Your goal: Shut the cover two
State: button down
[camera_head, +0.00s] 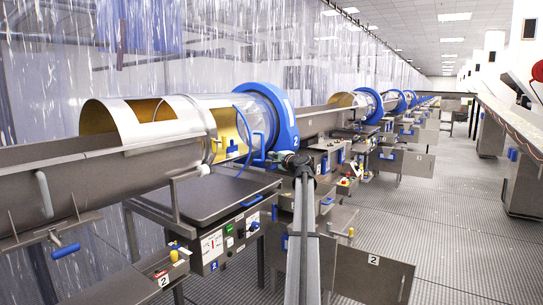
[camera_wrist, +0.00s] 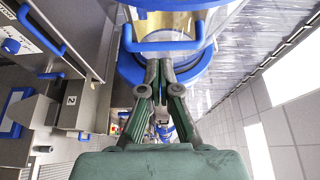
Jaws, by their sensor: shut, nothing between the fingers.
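The near seasoning drum (camera_head: 192,108) is a metal cylinder with a thick blue ring (camera_head: 279,112) at its far end. A clear cover with a thin blue rim (camera_head: 240,128) stands at the ring; how far it is open is hard to tell. My gripper (camera_head: 293,160) is at the lower right of the ring. In the wrist view, a blue U-shaped handle (camera_wrist: 162,46) crosses in front of a clear panel, just beyond my gripper (camera_wrist: 160,66). The fingertips are close together, with nothing held. Whether they touch the handle cannot be told.
A control box (camera_head: 228,240) marked 2 sits under the drum, beside an open cabinet door (camera_head: 373,270) also marked 2. A metal trough (camera_head: 70,185) leads into the drum. More blue-ringed drums (camera_head: 370,106) line the row behind. The floor aisle (camera_head: 470,225) at right is clear.

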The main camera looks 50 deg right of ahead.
aim_at(251, 150)
jog(key=shift+w+d+p, duration=0.25)
jog(key=shift+w+p, duration=0.25)
jog(key=shift+w, duration=1.35)
jog(key=shift+w+d+p, duration=0.2)
jog(key=shift+w+p, duration=0.35)
jog(key=shift+w, duration=1.35)
jog(key=shift+w+d+p, duration=0.25)
jog(key=shift+w+p, duration=0.25)
jog(key=shift+w, duration=1.35)
jog(key=w+a, duration=0.2)
jog(key=w, duration=0.4)
jog(key=shift+w+a, duration=0.25)
jog(key=shift+w, duration=0.15)
